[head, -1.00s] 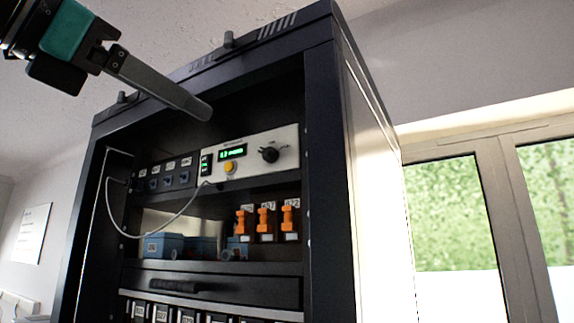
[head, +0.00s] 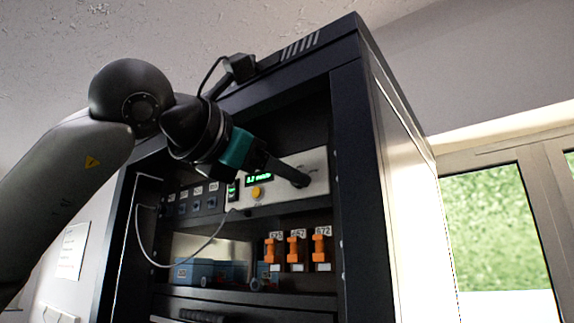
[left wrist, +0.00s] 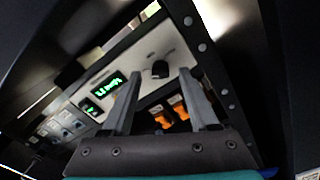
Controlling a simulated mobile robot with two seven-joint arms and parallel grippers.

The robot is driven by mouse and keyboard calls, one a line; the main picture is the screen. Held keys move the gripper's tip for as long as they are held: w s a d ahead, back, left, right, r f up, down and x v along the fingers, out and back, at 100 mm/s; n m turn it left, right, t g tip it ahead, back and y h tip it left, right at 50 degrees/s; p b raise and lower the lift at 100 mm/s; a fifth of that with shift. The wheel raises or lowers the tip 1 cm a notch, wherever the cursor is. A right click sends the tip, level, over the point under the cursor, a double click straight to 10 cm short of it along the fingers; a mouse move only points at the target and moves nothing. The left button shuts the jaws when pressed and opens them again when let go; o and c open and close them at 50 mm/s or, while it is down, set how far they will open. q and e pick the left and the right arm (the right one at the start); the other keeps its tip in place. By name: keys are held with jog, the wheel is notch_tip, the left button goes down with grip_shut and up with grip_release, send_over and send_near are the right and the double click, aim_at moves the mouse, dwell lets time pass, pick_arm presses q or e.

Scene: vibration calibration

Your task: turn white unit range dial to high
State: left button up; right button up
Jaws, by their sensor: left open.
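The white unit (head: 318,163) sits in the upper part of the black rack, with a green display (head: 258,180) and a yellow button (head: 255,193). In the left wrist view the white unit (left wrist: 136,58) shows its black round dial (left wrist: 160,69). My left gripper (head: 302,181) is in front of the unit's right half and hides the dial in the head view. In the left wrist view my left gripper (left wrist: 162,76) is open, and the dial appears between its fingertips. I cannot tell whether they touch it. My right gripper is not in view.
The black rack frame (head: 352,180) stands close to the right of the unit. Orange switches (head: 297,249) and blue boxes (head: 195,270) are on the shelf below. A pale cable (head: 215,240) hangs at the left.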

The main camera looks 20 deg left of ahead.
pick_arm(q)
jog(key=shift+x, duration=0.8)
jog(key=shift+c, duration=0.3)
grip_shut()
